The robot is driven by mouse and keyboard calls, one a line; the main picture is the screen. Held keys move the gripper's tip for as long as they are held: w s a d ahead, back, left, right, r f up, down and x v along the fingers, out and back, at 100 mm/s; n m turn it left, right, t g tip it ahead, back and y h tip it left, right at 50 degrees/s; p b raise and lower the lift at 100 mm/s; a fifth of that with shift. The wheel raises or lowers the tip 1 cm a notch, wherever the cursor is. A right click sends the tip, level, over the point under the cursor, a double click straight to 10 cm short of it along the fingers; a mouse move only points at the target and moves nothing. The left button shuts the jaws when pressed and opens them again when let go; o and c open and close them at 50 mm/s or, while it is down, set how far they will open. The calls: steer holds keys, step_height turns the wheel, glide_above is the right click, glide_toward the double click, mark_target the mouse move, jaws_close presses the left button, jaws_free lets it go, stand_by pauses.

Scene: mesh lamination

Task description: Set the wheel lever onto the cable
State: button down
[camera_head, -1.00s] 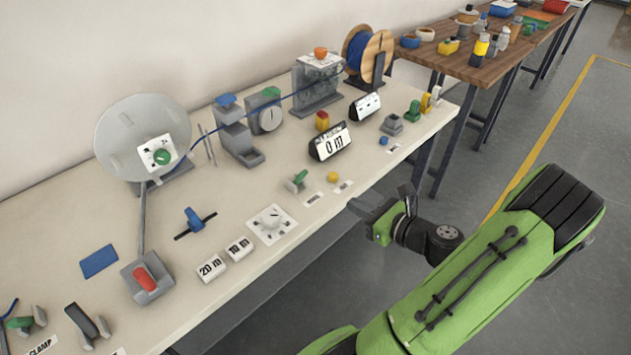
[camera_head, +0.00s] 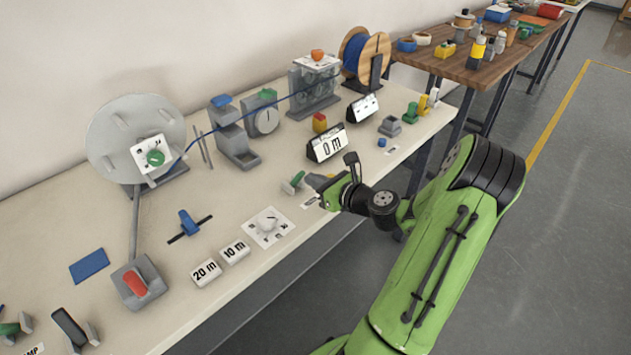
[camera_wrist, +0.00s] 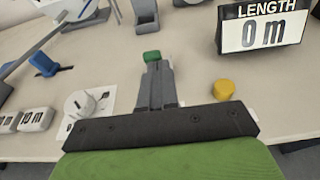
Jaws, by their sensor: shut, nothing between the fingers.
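In the wrist view the green handle (camera_wrist: 151,56) shows just beyond my fingertips (camera_wrist: 155,70), and the fingers hide the rest; contact cannot be told. The blue cable (camera_head: 240,117) runs from the wooden spool (camera_head: 378,47) through the clear-fronted box with an orange knob (camera_head: 317,55) to the large grey reel (camera_head: 112,120).
A yellow button (camera_wrist: 223,89) and the length display reading 0 m (camera_head: 327,146) are right of the lever. A dial plate (camera_head: 268,228) and the 10 m block (camera_head: 235,252) are left. The back table (camera_head: 490,72) holds several containers.

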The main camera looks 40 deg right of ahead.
steer(key=shift+r, duration=0.1)
steer(key=shift+w+r+p, duration=0.1)
steer(key=shift+r+p, duration=0.2)
steer(key=shift+p, duration=0.7)
steer(key=shift+g+p, duration=0.3)
steer(key=shift+p, duration=0.05)
